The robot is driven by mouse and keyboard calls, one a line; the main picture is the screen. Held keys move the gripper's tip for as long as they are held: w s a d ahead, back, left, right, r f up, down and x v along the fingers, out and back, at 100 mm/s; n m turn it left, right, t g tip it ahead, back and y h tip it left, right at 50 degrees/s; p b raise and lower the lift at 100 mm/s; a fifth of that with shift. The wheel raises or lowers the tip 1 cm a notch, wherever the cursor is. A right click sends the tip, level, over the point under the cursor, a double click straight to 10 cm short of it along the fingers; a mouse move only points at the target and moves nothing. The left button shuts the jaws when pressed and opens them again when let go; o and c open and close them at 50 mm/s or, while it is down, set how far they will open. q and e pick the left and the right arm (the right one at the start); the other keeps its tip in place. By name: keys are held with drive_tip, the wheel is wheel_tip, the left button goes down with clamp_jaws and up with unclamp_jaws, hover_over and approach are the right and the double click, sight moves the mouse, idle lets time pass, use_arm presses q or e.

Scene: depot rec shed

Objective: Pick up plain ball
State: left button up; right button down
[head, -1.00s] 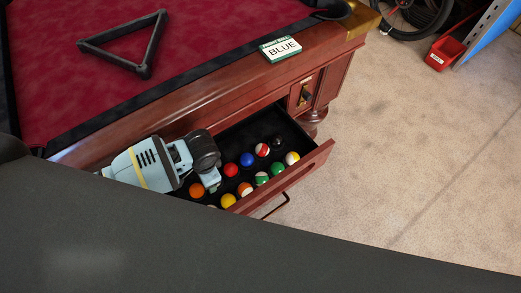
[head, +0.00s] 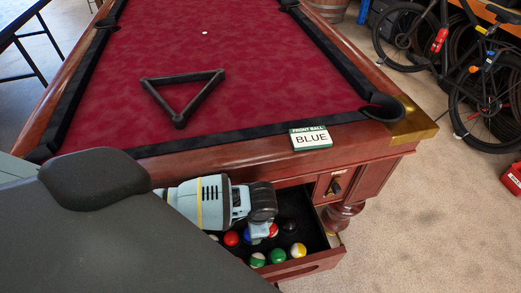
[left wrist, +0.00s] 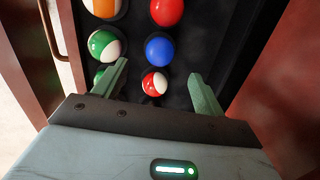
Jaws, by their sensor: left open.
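Plain balls lie in the open drawer: a red ball (head: 231,239), a blue ball (head: 247,236) partly hidden by my gripper, and a green ball (head: 278,256). In the left wrist view the blue ball (left wrist: 159,50) lies just beyond my fingertips, with the red ball (left wrist: 167,12) farther off. My left gripper (head: 258,233) is open and points down into the drawer. In the left wrist view a red-and-white striped ball (left wrist: 155,84) shows between the spread fingers of that gripper (left wrist: 158,76); nothing is held. My right gripper is not in view.
The drawer (head: 322,262) also holds a black ball (head: 290,226), a green striped ball (head: 257,260) and a yellow striped ball (head: 299,250). Above it is the pool table (head: 260,75) with a black triangle (head: 181,122) and a sign (head: 311,138) reading "FRONT BALL BLUE".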

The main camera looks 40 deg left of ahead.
use_arm(q)
drive_tip(key=shift+s+f, duration=0.1)
drive_tip(key=shift+f, duration=0.15)
drive_tip(key=shift+a+f+b, duration=0.25)
drive_tip(key=shift+f+b, duration=0.1)
drive_tip(key=shift+f, duration=0.75)
drive_tip(key=shift+w+a+f+b, duration=0.15)
drive_tip(key=shift+f+b, duration=0.15)
drive_tip(key=shift+f, duration=0.9)
drive_tip(key=shift+w+a+f+b, duration=0.15)
drive_tip(key=shift+f+b, duration=0.15)
drive_tip(key=shift+f, duration=1)
drive_tip(key=shift+c, duration=0.2)
drive_tip(key=c, duration=1.1)
